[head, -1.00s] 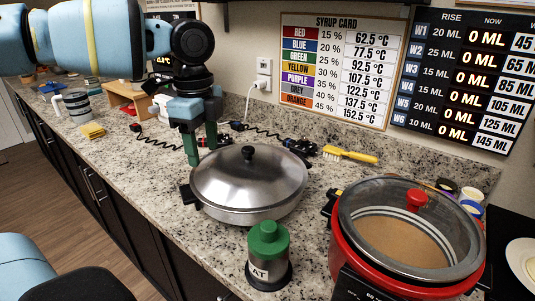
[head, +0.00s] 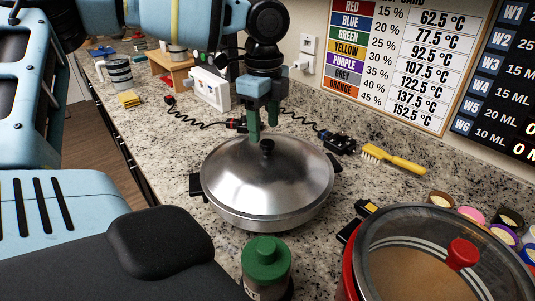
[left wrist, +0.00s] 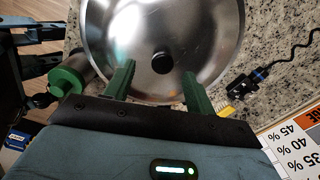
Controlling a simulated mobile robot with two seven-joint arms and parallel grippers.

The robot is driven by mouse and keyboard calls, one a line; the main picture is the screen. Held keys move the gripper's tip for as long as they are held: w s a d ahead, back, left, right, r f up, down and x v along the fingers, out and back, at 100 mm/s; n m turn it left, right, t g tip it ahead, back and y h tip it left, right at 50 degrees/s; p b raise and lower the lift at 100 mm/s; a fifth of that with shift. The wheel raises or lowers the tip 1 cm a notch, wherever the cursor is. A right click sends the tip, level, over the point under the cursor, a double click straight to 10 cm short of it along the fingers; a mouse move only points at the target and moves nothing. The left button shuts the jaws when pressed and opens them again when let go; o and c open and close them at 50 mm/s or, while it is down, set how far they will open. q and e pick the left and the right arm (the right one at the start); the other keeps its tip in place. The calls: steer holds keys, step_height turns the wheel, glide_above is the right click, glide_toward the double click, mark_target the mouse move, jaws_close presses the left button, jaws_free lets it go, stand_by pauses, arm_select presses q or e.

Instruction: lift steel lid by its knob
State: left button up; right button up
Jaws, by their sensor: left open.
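A domed steel lid (head: 255,182) with a black knob (head: 267,146) covers a wide pan on the granite counter. My left gripper (head: 263,125) comes down from above with its green fingers apart, just above and behind the knob in the head view. In the left wrist view the lid (left wrist: 190,25) fills the top. The black knob (left wrist: 161,60) shows between the two open fingertips (left wrist: 158,70); nothing is gripped. The height of the fingertips over the lid is hard to tell. I cannot make out my right gripper.
A green-topped canister (head: 266,262) stands close in front of the pan. A red pot with a glass lid (head: 430,270) is at the lower right. A yellow brush (head: 395,160) and black cables lie behind. Counter to the pan's left is clear.

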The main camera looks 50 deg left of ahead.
mark_target(267, 142)
arm_select(q)
steer(key=shift+f, duration=0.6)
steer(key=f, duration=0.4)
steer(key=shift+w+d+f+p, duration=0.1)
steer(key=shift+w+p, duration=0.2)
arm_select(e)
steer(key=shift+w+r, duration=0.6)
steer(key=shift+w, duration=0.25)
arm_select(q)
jaws_close()
arm_select(e)
steer(key=shift+s+f, duration=0.2)
steer(key=shift+s, duration=0.35)
